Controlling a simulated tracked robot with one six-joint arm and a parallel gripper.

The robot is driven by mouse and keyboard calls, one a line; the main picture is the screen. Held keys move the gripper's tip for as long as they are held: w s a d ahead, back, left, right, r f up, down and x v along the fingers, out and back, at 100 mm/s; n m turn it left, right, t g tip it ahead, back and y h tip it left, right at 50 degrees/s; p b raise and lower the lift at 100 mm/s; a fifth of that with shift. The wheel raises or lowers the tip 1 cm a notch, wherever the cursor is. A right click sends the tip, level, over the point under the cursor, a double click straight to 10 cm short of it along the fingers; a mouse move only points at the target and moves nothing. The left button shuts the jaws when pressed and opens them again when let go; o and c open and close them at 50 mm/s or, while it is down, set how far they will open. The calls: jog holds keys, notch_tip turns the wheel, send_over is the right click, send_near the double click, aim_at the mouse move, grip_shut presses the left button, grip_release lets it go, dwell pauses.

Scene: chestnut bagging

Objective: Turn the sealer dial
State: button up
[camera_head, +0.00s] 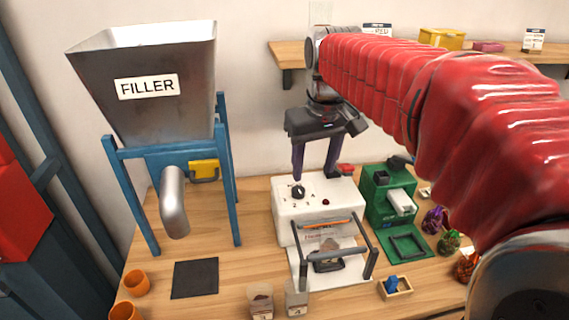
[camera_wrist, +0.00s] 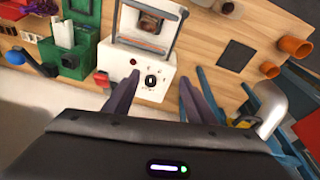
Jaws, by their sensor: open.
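The sealer (camera_head: 290,215) is a white box with a dark handle frame at its front, standing mid-table. Its black dial (camera_head: 298,191) sits on the top panel, with small printed marks around it and a red button to its right. The dial also shows in the wrist view (camera_wrist: 151,81). My gripper (camera_head: 316,175) is open above the back of the sealer, its two purple fingers pointing down. In the wrist view the open fingers (camera_wrist: 157,85) lie on either side of the dial with nothing between them. I cannot tell that either finger touches the dial.
The filler (camera_head: 145,90) with its blue stand is on the left. A green machine (camera_head: 390,195) stands close right of the sealer. Small bags (camera_head: 450,240) lie further right. A dark mat (camera_head: 195,278) lies left.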

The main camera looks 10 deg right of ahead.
jog(key=w+f+g, duration=0.1)
jog(key=w, duration=0.6)
jog(key=n+g, duration=0.1)
send_over(298, 189)
notch_tip(298, 189, down, 3)
notch_tip(298, 189, down, 14)
jog(key=shift+r, duration=0.1)
dwell(0.6)
jog(key=shift+c, duration=0.6)
jog(key=c, duration=0.9)
